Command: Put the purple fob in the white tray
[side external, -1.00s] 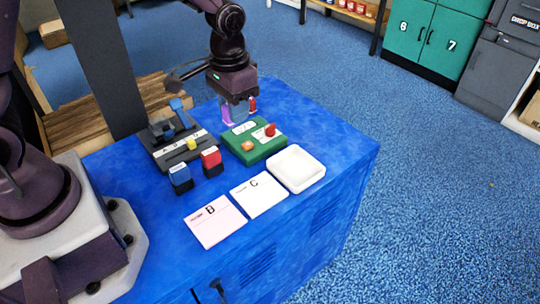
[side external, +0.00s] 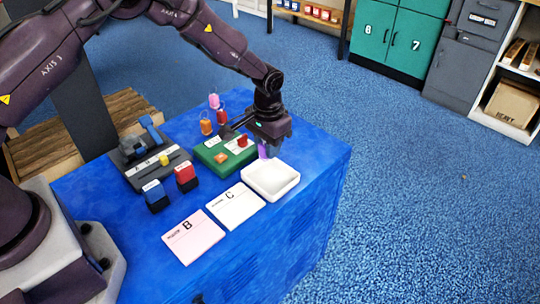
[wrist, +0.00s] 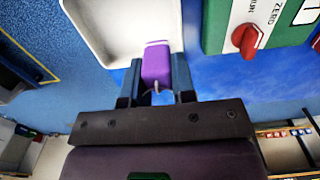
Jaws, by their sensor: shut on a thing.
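My gripper (side external: 268,148) is shut on the purple fob (side external: 263,152), which hangs below the fingers just beyond the white tray's far edge. In the wrist view the purple fob (wrist: 157,62) sits between the two fingers (wrist: 156,84), with a small ring at its near end. Its far end overlaps the tray's edge in that view. The white tray (side external: 271,192) is square, shallow and empty where visible; part of it shows in the wrist view (wrist: 85,12). I cannot tell the exact height of the fob above the table.
The green control box (side external: 208,158) with a red knob stands left of the tray. Pink (side external: 214,101), orange (side external: 206,127) and red (side external: 221,116) fobs stand behind it. Cards B (side external: 193,238) and C (side external: 235,206), two stamps and a dark lever device occupy the table's left and front.

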